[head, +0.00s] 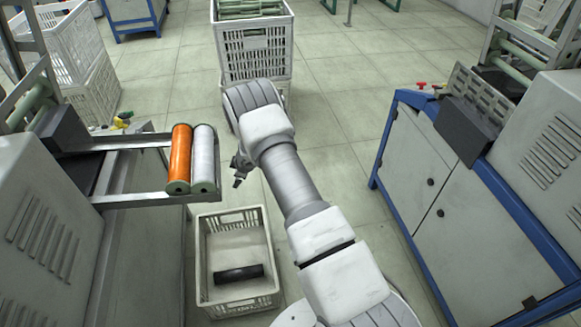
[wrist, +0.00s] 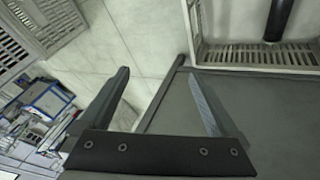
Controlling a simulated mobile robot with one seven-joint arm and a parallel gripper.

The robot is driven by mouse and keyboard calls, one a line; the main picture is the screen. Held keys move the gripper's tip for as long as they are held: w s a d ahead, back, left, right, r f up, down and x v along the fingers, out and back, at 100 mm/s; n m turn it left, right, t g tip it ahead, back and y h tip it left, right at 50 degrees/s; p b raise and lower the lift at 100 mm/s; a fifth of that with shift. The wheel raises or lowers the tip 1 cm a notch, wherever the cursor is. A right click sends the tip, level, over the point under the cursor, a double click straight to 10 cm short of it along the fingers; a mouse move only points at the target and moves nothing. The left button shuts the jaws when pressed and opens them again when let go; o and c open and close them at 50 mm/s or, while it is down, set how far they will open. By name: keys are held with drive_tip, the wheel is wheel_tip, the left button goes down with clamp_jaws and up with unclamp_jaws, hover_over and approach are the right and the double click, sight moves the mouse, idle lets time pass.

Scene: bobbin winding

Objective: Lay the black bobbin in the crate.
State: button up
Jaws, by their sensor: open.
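The black bobbin (head: 239,274) lies on its side on the floor of the cream crate (head: 236,216), which stands on the floor below the rack in the head view. The wrist view also shows the bobbin (wrist: 279,18) and the crate (wrist: 262,57), both cut off at the upper right. My gripper (head: 238,180) is above and beyond the crate, apart from the bobbin. In the wrist view its two fingers (wrist: 162,92) are spread with nothing between them.
An orange bobbin (head: 180,158) and a white bobbin (head: 204,158) lie side by side on the metal rack (head: 130,199) left of my gripper. Another crate (head: 253,50) stands at the back. A blue-framed machine (head: 418,150) stands right. Floor between is clear.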

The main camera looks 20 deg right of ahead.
drive_tip(key=s+d+r+m+t+h, duration=0.1)
drive_tip(key=s+d+r+m+h, duration=0.15)
drive_tip(key=r, duration=1.25)
drive_tip(key=s+d+r+m+t+h, duration=0.1)
drive_tip(key=d+r+m, duration=0.25)
drive_tip(key=r, duration=1.15)
drive_tip(key=s+d+r+m+g, duration=0.1)
drive_tip(key=s+d+r+m, duration=0.15)
drive_tip(key=s+r, duration=1)
drive_tip(key=s+a+r+m+y, duration=0.1)
drive_tip(key=s+a, duration=0.2)
drive_tip(key=s, duration=1)
drive_tip(key=s+a+r+m+g+y, duration=0.1)
drive_tip(key=s+a, duration=0.3)
drive_tip(key=s, duration=1)
drive_tip(key=shift+s+a+m+g, duration=0.15)
drive_tip(key=shift+s+m+g, duration=0.15)
drive_tip(key=shift+m, duration=0.35)
drive_tip(key=shift+r, duration=0.1)
wheel_tip(320, 180, up, 22)
drive_tip(key=p, duration=2.2)
